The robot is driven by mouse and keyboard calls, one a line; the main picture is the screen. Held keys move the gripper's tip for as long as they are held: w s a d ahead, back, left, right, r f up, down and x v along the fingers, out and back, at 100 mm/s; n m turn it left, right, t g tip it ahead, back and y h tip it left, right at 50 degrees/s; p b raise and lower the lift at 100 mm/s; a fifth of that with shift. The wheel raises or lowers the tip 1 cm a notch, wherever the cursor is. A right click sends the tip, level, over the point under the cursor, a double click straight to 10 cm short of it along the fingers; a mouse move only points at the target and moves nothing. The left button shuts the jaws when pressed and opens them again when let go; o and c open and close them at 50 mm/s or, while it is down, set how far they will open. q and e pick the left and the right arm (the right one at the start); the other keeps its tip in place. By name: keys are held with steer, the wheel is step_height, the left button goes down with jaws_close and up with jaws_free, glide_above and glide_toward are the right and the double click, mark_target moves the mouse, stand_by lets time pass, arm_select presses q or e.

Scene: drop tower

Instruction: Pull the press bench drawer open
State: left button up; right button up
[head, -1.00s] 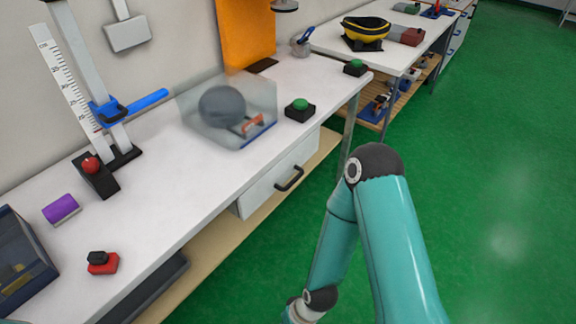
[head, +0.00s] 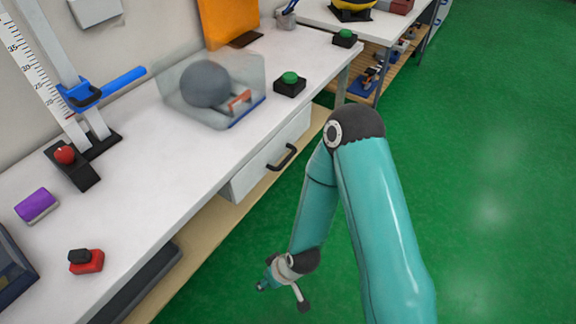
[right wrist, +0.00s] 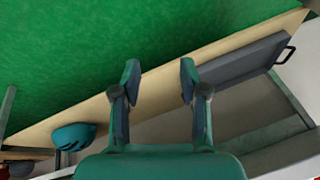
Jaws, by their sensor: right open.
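The press bench drawer (head: 268,158) is a white box under the bench top. Its front looks shut and bears a black bar handle (head: 283,157). My right gripper (head: 282,294) hangs low over the green floor, in front of the bench and below the drawer handle, well apart from it. In the right wrist view my right gripper (right wrist: 157,85) has its two fingers spread wide with nothing between them. A dark handle (right wrist: 288,55) shows there beside a grey panel; I cannot tell whether it is the drawer's. My left gripper is out of view.
A wooden shelf (head: 215,222) with a dark tray (head: 140,285) runs below. The green floor (head: 480,170) on the right is clear.

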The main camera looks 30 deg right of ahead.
steer(key=w+d+f+n+t+h+b, duration=0.2)
steer(key=w+d+f+n+t+b, duration=0.15)
steer(key=w+d+b, duration=0.35)
steer(key=n+t+h+b, duration=0.8)
steer(key=n+b, duration=0.3)
steer(key=b, duration=0.3)
glide_toward(288, 161)
arm_select(q)
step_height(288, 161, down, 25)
steer(key=b, duration=0.1)
arm_select(e)
steer(key=x, duration=1.1)
steer(key=shift+w+f, duration=0.1)
steer(key=shift+f, duration=0.1)
jaws_close()
steer(key=shift+d, duration=0.1)
